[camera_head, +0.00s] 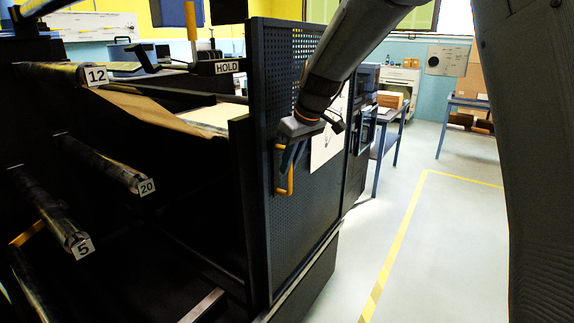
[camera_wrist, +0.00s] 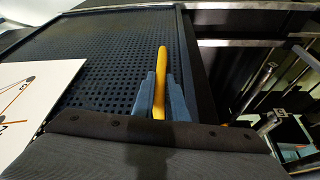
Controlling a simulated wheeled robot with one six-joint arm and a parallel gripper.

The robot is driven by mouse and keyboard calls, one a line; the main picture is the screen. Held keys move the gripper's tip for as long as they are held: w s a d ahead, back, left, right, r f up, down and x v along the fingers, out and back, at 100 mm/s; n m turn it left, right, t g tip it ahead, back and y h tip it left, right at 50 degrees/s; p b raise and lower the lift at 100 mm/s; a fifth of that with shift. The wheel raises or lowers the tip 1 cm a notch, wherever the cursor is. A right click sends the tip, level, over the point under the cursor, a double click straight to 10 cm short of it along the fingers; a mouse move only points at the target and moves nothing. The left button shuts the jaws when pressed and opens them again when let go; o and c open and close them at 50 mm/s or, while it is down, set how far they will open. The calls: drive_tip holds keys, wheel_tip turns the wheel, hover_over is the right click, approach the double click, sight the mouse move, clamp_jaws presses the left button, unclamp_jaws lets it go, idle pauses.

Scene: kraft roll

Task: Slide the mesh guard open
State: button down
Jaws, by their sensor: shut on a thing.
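The mesh guard (camera_head: 307,235) is a dark perforated panel in a dark frame on the side of the machine. It also shows in the wrist view (camera_wrist: 110,75). A yellow upright handle (camera_head: 290,180) is fixed on the panel near its left edge. My gripper (camera_head: 287,170) is at the handle, with its blue-grey fingers on both sides of it. In the wrist view my gripper (camera_wrist: 160,95) is shut on the yellow handle (camera_wrist: 161,60), whose end sticks out past the fingertips. Part of the handle is hidden by the fingers.
A white sheet with a drawing (camera_head: 327,138) is on the guard's side, right of the handle. Rollers tagged 12 (camera_head: 50,72), 20 (camera_head: 105,165) and 5 (camera_head: 50,212) stick out at left. Free grey floor with a yellow line (camera_head: 393,245) lies right. A blue table (camera_head: 388,117) stands beyond.

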drive_tip(key=shift+w+a+r, duration=0.1)
drive_tip(key=shift+r, duration=0.05)
drive_tip(key=c, duration=1.8)
unclamp_jaws()
drive_tip(key=shift+a, duration=0.1)
drive_tip(key=shift+o, duration=0.2)
drive_tip(key=b+v, duration=0.1)
drive_tip(key=v, duration=0.6)
drive_tip(key=shift+r, duration=0.25)
